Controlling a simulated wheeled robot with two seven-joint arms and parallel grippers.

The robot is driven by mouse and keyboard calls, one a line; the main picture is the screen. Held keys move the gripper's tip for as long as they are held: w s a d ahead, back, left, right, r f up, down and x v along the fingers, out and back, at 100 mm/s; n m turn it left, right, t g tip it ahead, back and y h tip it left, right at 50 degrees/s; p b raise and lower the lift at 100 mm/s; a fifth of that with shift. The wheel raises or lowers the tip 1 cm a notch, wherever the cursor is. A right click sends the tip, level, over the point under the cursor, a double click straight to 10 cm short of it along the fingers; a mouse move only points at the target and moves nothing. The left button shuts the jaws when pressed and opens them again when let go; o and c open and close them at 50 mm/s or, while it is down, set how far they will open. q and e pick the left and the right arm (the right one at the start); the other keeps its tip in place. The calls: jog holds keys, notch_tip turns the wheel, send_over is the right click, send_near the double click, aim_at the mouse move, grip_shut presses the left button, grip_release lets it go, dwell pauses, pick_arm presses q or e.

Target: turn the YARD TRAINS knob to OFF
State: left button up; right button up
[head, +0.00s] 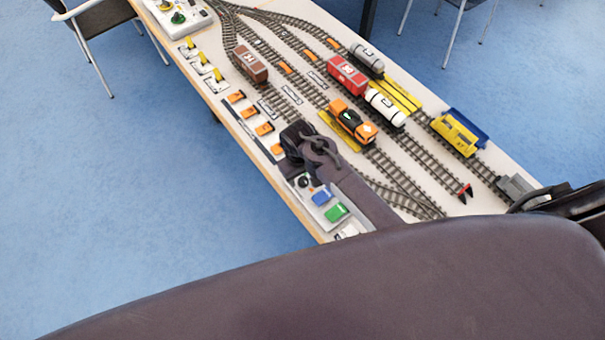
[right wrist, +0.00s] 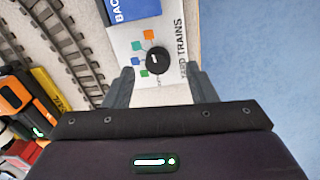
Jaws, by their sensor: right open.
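The YARD TRAINS knob (right wrist: 157,60) is round and black with a small white mark, on a white panel (right wrist: 122,40). Small orange, blue and green squares lie along its left side, and its label runs along its right. I cannot read which position the mark points to. My right gripper (right wrist: 161,86) is open and empty. Its two fingertips stand apart on either side, just short of the knob in the picture, with no visible contact. In the head view the dark right gripper (head: 299,160) hangs over the panel's end, close to the knob (head: 303,181). My left gripper is not seen.
A blue button (head: 321,197) and a green button (head: 337,213) share the panel. Orange levers (head: 264,128) stand in a row along the table edge. Tracks with an orange locomotive (head: 352,122) and several wagons lie beside my arm. Blue floor is open beyond the edge.

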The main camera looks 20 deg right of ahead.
aim_at(303, 180)
jog(key=shift+w+d+f, duration=0.1)
jog(key=shift+w+f, duration=0.05)
jog(key=shift+f, duration=0.5)
jog(key=shift+w+d+f, duration=0.1)
jog(key=shift+w+f, duration=0.05)
jog(key=shift+f, duration=0.9)
jog(key=c, duration=0.5)
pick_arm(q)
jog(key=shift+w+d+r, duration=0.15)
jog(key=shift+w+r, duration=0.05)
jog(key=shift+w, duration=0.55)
pick_arm(e)
jog(key=c, duration=0.5)
